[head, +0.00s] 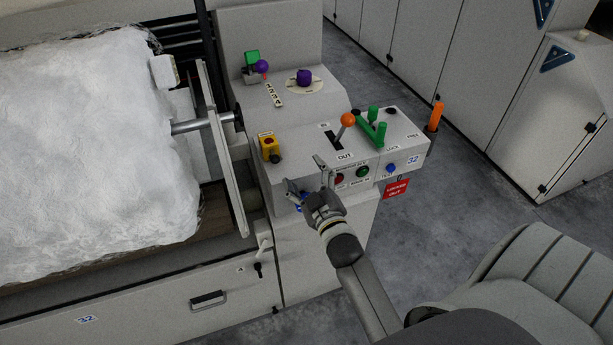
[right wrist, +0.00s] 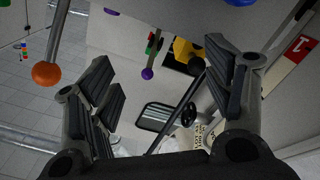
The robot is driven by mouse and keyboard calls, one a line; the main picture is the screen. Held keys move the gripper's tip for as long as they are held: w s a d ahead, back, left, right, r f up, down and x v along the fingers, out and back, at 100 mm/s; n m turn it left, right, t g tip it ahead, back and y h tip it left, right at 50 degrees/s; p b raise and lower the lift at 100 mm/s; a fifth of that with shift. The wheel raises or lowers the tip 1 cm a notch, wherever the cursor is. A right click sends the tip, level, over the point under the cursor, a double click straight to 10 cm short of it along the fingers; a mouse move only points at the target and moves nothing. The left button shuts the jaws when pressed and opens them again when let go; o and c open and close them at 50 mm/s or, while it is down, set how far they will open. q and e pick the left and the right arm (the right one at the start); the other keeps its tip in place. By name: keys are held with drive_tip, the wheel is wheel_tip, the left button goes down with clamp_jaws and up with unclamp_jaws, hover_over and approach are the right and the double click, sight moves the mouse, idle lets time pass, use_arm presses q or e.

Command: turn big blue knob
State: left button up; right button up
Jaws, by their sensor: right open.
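The big blue knob (head: 300,204) is on the front of the pale control console, mostly hidden behind my right gripper (head: 305,174) in the head view. In the right wrist view, a blue rounded edge (right wrist: 238,2) shows at the top, above the right-hand finger. My right gripper is open, its fingers spread, with nothing seen between them. The head view does not settle whether a finger touches the knob. My left gripper is not in view.
The console carries an orange-ball lever (head: 348,119), green levers (head: 375,130), a purple knob (head: 304,76), a yellow box with a black button (head: 269,147) and a small blue button (head: 391,168). A red tag (head: 396,188) hangs at right. White fibre (head: 90,140) fills the left. Grey floor (head: 480,190) is open at right.

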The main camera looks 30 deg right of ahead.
drive_tip(key=shift+w, duration=0.1)
drive_tip(key=shift+a, duration=0.1)
drive_tip(key=s+a+f+m+b, duration=0.3)
drive_tip(key=s+f+m+b, duration=0.25)
drive_tip(key=s+f, duration=0.5)
drive_tip(key=shift+m, duration=0.55)
drive_tip(key=x, duration=0.3)
drive_tip(key=p+x, duration=0.1)
drive_tip(key=x, duration=0.6)
drive_tip(key=shift+w+d+r+p, duration=0.15)
drive_tip(key=shift+r+p, duration=0.1)
drive_tip(key=shift+p, duration=0.15)
